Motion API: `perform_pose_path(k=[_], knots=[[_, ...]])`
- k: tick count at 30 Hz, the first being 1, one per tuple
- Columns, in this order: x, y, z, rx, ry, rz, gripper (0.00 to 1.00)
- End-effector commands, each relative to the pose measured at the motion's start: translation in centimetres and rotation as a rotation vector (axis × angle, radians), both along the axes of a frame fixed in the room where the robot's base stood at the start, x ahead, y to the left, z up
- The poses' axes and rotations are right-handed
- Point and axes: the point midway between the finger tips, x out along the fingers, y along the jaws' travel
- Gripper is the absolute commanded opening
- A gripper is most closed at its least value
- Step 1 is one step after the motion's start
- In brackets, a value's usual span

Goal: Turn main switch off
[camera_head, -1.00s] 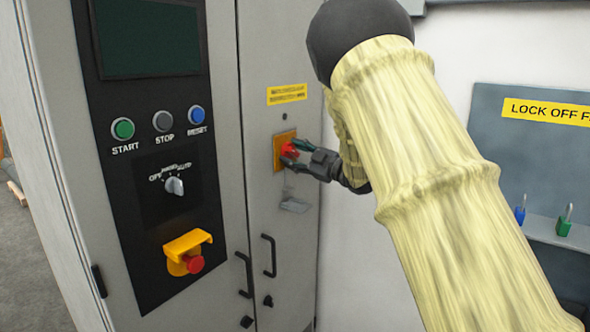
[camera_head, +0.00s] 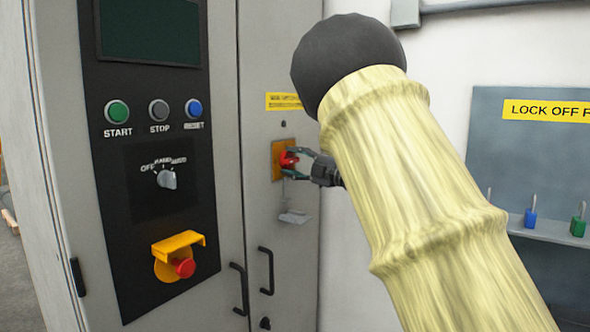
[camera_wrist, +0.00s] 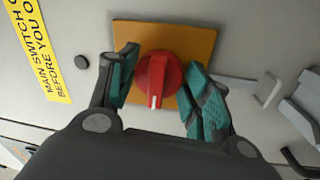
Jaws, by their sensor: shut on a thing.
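The main switch is a red rotary knob (camera_head: 288,160) on an orange-yellow plate (camera_head: 277,148) on the cabinet's right-hand door. In the wrist view the red knob (camera_wrist: 158,78) has a white mark that points toward the bottom of the picture. My gripper (camera_head: 297,160) is at the knob, its teal-padded fingers on either side of it. In the wrist view my gripper (camera_wrist: 163,88) is closed around the knob, though some gap shows beside it. My arm hides part of the wall behind the gripper.
A yellow label (camera_head: 284,101) is above the switch and a small metal hasp (camera_head: 293,217) below it. The control panel at left has a selector (camera_head: 167,179) and a red emergency stop (camera_head: 184,268). A lock board (camera_head: 488,130) with padlocks hangs at right.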

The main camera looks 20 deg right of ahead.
Motion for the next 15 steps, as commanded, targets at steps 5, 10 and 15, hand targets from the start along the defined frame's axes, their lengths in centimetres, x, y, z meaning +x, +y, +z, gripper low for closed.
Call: perform_pose_path(k=[5,10,15], knots=[[-0.01,0.06,-0.26,-0.012,-0.006,0.001,0.25],[-0.02,0.07,-0.24,-0.013,-0.005,0.001,0.25],[-0.01,0.06,-0.26,-0.013,-0.005,0.001,0.51]])
